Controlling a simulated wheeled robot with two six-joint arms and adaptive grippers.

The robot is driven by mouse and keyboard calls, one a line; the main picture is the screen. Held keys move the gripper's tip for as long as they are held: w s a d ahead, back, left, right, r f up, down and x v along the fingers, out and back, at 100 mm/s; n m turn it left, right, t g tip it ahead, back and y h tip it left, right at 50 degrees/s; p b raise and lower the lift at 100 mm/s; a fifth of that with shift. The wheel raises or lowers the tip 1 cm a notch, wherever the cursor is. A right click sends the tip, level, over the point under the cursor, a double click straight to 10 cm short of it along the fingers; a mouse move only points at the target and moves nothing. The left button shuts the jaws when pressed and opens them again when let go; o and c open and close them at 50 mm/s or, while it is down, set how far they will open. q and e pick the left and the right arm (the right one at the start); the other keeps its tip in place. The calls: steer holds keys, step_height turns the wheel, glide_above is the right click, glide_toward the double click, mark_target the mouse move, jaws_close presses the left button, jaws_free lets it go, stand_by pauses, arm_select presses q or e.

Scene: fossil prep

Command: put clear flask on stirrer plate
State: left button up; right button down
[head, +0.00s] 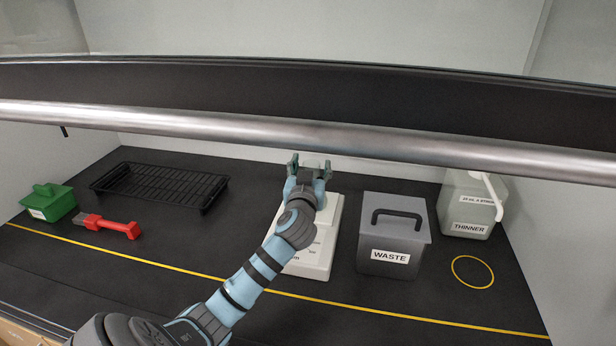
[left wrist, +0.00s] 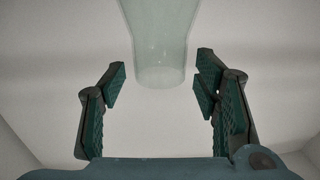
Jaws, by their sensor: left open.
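The stirrer plate (head: 325,235) is a white flat device in the middle of the bench in the head view, partly covered by my left arm. My left gripper (head: 310,168) is over its far end, with its fingers apart. In the left wrist view, the clear flask (left wrist: 160,45) comes in from the top edge, and its narrower end lies between the open fingertips (left wrist: 160,80). A gap shows on both sides of the glass, so the fingers do not grip it. In the head view the flask is hard to make out behind the gripper. My right gripper is not in view.
A grey WASTE box (head: 393,240) stands right of the plate, with a THINNER jug (head: 468,212) behind it. A black rack (head: 160,183), a green box (head: 50,203) and a red-handled brush (head: 115,228) are left. A metal bar (head: 300,137) crosses above the bench.

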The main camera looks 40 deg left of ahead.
arm_select(q)
steer(key=p+v, duration=0.2)
steer(key=v, duration=0.9)
